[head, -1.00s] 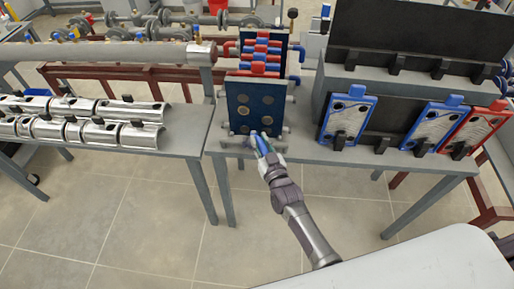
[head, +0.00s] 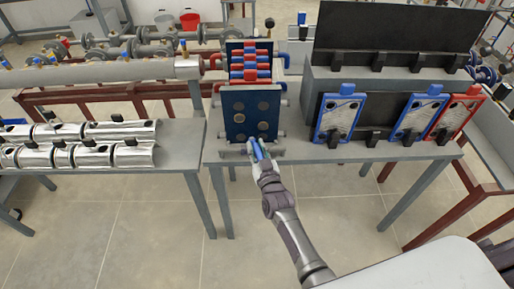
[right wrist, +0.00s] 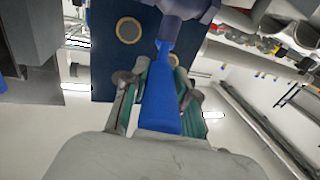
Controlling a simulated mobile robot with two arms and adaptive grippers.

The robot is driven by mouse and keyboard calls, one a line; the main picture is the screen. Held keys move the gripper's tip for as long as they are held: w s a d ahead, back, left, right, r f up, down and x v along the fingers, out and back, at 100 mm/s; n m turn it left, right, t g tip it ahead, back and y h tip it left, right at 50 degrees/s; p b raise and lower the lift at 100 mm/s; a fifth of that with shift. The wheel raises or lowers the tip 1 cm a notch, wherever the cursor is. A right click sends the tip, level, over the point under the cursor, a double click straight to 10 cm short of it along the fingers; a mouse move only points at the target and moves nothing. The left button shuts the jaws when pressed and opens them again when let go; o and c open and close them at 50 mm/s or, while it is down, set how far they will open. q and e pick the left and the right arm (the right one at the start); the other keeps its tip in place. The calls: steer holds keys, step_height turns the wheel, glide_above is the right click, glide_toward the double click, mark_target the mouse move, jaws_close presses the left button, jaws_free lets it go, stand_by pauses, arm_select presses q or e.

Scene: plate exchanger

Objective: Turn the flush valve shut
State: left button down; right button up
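The flush valve's blue lever handle (right wrist: 165,95) runs lengthwise between the fingers of my right gripper (right wrist: 160,92) in the right wrist view. The teal pads lie along both sides of the handle, and the gripper looks shut on it. The grey valve body (right wrist: 186,8) is at the handle's far end. In the head view my right gripper (head: 258,153) is at the low front edge of the dark blue exchanger plate (head: 250,110), above the table edge. It hides most of the handle there. My left gripper is not in view.
Several blue and red framed plates (head: 337,118) stand in a rack to the right. Shiny half-shells (head: 120,130) lie on the table at left. A large pipe (head: 90,75) runs behind it. Clear floor (head: 150,225) lies in front.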

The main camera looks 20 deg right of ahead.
steer(key=o, duration=0.3)
steer(key=shift+a, duration=0.15)
steer(key=shift+o, duration=0.2)
steer(key=shift+s, duration=0.3)
steer(key=s, duration=1.1)
steer(key=shift+s, duration=0.2)
steer(key=shift+c, duration=0.2)
